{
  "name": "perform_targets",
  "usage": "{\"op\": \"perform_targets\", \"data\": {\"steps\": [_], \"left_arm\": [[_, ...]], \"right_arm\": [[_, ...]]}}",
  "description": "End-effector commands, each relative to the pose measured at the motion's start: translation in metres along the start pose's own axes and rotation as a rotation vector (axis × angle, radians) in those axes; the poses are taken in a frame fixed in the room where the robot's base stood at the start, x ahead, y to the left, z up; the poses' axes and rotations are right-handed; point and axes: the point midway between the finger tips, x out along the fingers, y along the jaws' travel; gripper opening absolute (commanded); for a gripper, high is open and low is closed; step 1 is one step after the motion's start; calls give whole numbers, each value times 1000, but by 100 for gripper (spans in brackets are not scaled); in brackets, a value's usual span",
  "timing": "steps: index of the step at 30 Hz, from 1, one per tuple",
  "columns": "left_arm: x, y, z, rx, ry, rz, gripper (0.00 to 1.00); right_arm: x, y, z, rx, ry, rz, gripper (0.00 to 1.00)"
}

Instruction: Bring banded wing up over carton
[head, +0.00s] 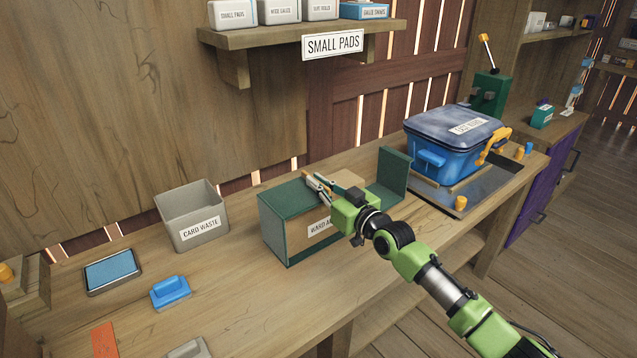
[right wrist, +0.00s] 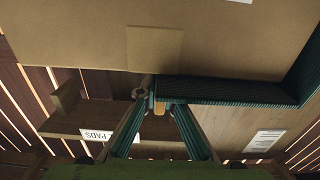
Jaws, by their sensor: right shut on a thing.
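The carton (head: 273,238) is a dark-green-edged box with a white label on its front, standing mid-bench in the head view. Its upper left is covered by a green panel (head: 285,201); another green panel (head: 394,167) stands upright at its right. My right gripper (head: 317,185) is at the carton's top, its fingers closed together. In the right wrist view its fingertips (right wrist: 158,106) meet on a small tan edge beside a broad brown panel (right wrist: 80,40) with a paler patch. My gripper and arm hide part of the carton, and I cannot clearly make out the band. My left gripper is not in view.
A grey card waste bin (head: 192,219) stands left of the carton. A blue lidded bin (head: 440,160) sits in a tray at the right. A blue-topped pad (head: 112,271) and a blue handled block (head: 170,292) lie at the left. A shelf (head: 290,36) overhangs behind.

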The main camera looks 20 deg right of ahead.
Motion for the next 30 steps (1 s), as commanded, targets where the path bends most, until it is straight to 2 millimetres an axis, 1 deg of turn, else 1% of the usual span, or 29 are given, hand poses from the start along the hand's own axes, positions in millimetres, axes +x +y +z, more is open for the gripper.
{"op": "perform_targets", "data": {"steps": [3, 4, 5, 6, 15, 19, 23, 30], "left_arm": [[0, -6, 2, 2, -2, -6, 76], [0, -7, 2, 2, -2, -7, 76], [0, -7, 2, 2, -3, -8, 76], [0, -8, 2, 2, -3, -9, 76], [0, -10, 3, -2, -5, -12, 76], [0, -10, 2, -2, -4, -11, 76], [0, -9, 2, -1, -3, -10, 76], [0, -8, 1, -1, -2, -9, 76]], "right_arm": [[0, 1, 1, -1, -2, 1, 0], [0, 1, 1, -1, -2, 1, 13], [0, 1, 1, -1, -2, 1, 20], [0, 1, 1, -1, -2, 1, 24], [0, 0, 0, -2, -1, 1, 24], [-7, 1, 1, -2, -1, 1, 24], [-25, 1, 2, -2, -3, 1, 24], [-75, 1, 2, -3, -4, 1, 24]]}}
